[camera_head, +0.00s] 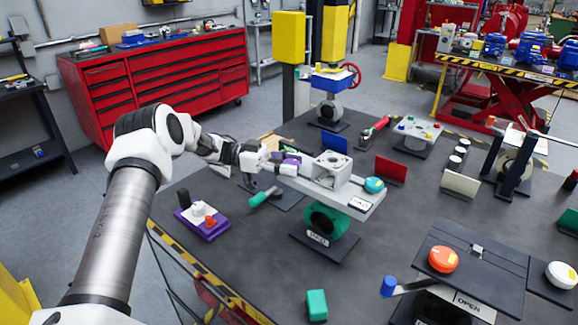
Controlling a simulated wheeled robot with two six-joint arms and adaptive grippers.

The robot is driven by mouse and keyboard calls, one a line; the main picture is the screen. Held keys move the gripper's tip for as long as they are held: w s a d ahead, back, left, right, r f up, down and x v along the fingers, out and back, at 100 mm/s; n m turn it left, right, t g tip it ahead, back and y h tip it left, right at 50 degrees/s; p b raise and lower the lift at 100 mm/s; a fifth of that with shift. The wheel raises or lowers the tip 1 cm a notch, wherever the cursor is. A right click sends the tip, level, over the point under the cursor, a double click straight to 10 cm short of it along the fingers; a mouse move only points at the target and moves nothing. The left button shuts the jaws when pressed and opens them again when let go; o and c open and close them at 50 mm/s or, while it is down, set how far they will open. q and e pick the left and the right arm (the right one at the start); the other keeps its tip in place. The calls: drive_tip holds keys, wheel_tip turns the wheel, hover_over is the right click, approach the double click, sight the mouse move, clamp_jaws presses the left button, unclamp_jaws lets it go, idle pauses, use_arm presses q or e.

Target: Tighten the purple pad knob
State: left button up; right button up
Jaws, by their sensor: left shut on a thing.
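A pale grey valve actuator (348,195) stands on the table with a square housing (331,168) in its middle. A purple knob (290,158) is at its left end, and my left gripper (262,166) is there, shut at the knob. The fingers and arm hide part of it, so the exact contact is hard to see. A separate purple pad (202,226) with white and orange pieces lies on the table to the left. My right gripper is out of view.
A teal knob (374,184) is at the actuator's right end. A green-handled item (263,196) is just below my left gripper. A blue panel (334,141) and a red panel (390,170) stand behind. The table front holds a teal block (317,304).

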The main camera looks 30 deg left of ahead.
use_arm(q)
drive_tip(key=shift+d+f, duration=0.1)
drive_tip(key=shift+f, duration=0.05)
drive_tip(key=o, duration=1.1)
drive_tip(key=shift+c, duration=0.2)
drive_tip(key=shift+o, duration=0.5)
drive_tip(key=shift+w+d, duration=0.1)
drive_tip(key=shift+d, duration=0.1)
drive_tip(key=shift+a, duration=0.15)
drive_tip(key=v, duration=1.1)
drive_tip(key=shift+a, duration=0.35)
